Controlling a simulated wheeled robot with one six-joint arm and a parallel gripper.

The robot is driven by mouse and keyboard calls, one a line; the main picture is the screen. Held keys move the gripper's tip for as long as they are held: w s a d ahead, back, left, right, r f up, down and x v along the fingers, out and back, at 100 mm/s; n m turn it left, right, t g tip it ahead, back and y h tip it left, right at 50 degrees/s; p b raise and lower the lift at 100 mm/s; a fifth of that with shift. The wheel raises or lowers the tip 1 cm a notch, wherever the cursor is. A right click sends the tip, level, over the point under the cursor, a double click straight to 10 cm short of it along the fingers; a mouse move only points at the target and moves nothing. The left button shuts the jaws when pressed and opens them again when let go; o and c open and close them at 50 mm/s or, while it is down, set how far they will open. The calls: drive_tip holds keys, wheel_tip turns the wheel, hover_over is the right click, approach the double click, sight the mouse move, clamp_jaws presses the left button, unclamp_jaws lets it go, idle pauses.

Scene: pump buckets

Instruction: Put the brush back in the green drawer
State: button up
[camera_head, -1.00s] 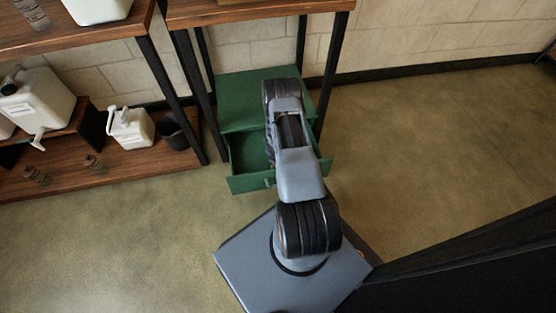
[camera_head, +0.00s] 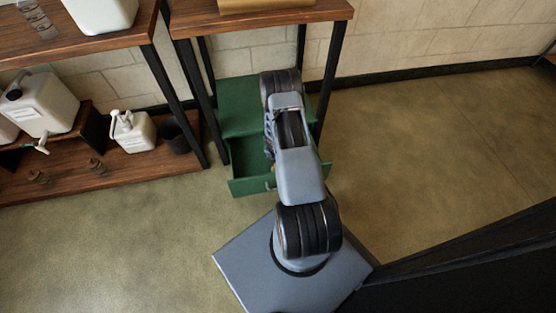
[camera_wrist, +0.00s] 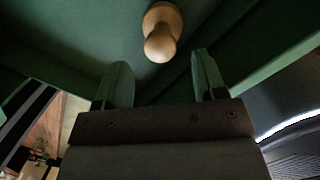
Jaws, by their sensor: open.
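The green drawer (camera_head: 246,153) stands pulled open from the green cabinet (camera_head: 236,97) under a wooden table. In the head view my arm covers its right part, and my gripper is hidden behind the arm. In the wrist view my gripper (camera_wrist: 162,64) is open, with two separate fingers and nothing between them. A rounded light-wood piece (camera_wrist: 162,33) shows just beyond the fingertips, against green surfaces (camera_wrist: 75,35). It looks like the end of the brush's handle, but no bristles show. I cannot tell whether it touches the drawer floor. No brush shows in the head view.
A wooden shelf (camera_head: 100,178) at left holds a white pump bottle (camera_head: 133,131), a dark cup (camera_head: 174,136) and a white canister (camera_head: 40,103). Black table legs (camera_head: 328,80) flank the cabinet. The floor (camera_head: 440,150) at right is clear.

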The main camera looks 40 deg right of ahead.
drive_tip(key=w+a+r+m+p, duration=0.1)
drive_tip(key=a+r+m, duration=0.2)
drive_tip(key=r, duration=0.7)
drive_tip(key=a+r+m+p, duration=0.1)
drive_tip(key=a+r+m, duration=0.25)
drive_tip(key=r, duration=0.75)
drive_tip(key=w+a+r+m+p, duration=0.15)
drive_tip(key=r+m, duration=0.25)
drive_tip(key=r, duration=0.6)
drive_tip(key=s+a+r+m+t+y+b, duration=0.1)
drive_tip(key=s+a+r+m, duration=1)
drive_tip(key=s+a+r, duration=0.3)
drive_tip(key=shift+s+r+t, duration=0.4)
drive_tip(key=shift+s+r, duration=0.2)
drive_tip(key=shift+s, duration=0.05)
drive_tip(key=shift+c, duration=0.2)
